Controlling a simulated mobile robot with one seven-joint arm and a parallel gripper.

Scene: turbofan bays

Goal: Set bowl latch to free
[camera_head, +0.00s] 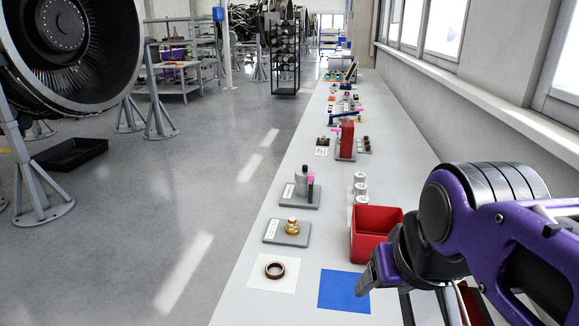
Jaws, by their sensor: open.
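No part in view can be surely read as the bowl latch. One small fixture (303,187) has a grey base, a dark grey upright body and a pink lever on its right side. Nearer, a brass knob-like fitting (291,226) stands on a grey plate with a white label; the label text is too small to read. My gripper (372,281) is at the lower right, above the bench near the blue mat, to the right of and apart from both fixtures. It is open; nothing shows between its fingers, though my arm hides part of it.
The long pale bench (225,300) runs away along the window wall. A red bin (365,250) stands beside my gripper. A red upright block (347,140) and more fixtures stand farther back.

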